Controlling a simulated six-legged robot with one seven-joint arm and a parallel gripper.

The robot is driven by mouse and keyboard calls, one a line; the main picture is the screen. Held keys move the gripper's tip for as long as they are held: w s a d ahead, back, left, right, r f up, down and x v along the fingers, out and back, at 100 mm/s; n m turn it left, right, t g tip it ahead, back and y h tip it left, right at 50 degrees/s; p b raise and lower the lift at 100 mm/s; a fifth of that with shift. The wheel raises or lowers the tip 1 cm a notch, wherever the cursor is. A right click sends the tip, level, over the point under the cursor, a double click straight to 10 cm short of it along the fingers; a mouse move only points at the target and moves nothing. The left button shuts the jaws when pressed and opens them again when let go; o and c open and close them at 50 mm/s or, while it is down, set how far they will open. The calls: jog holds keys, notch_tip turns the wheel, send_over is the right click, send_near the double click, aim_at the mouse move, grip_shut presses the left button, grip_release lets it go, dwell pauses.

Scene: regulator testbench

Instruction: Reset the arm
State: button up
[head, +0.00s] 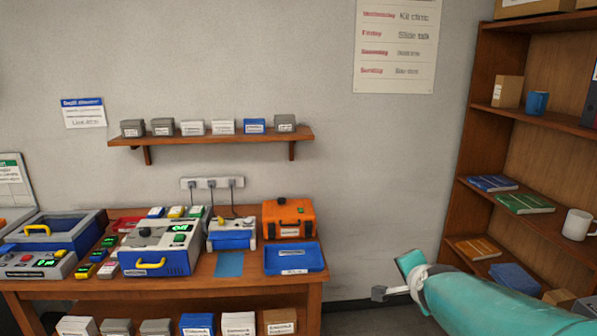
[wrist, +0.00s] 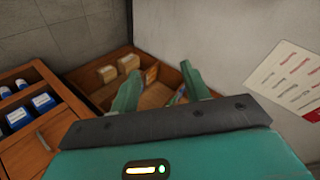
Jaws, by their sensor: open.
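My gripper (head: 393,278) is at the lower right in the head view, in front of the bookshelf and to the right of the bench. In the wrist view its two teal fingers (wrist: 161,88) stand apart with nothing between them. The teal arm link behind it runs off the right edge of the head view. No object is held. The gripper is clear of the bench (head: 315,296).
The bench holds a grey-blue device (head: 160,250), an orange case (head: 288,218) and a blue tray (head: 293,258). A wall shelf (head: 215,137) carries small boxes. A wooden bookshelf (head: 459,175) stands at right. Free wall space lies between bench and bookshelf.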

jog(key=s+a+n+g, duration=0.2)
jog(key=s+a+n, duration=0.2)
jog(key=s+n, duration=0.3)
jog(key=s+a+n+g+y, duration=0.1)
jog(key=s+a+n+g, duration=0.2)
jog(key=s+n, duration=0.4)
jog(key=s+a, duration=0.1)
jog(key=s, duration=0.8)
jog(key=shift+s+a+f+y, duration=0.2)
jog(key=shift+s+f+y, duration=0.1)
jog(key=shift+f, duration=0.1)
jog(key=shift+w, duration=0.1)
jog(key=shift+c, duration=1.2)
jog(key=shift+d, duration=0.2)
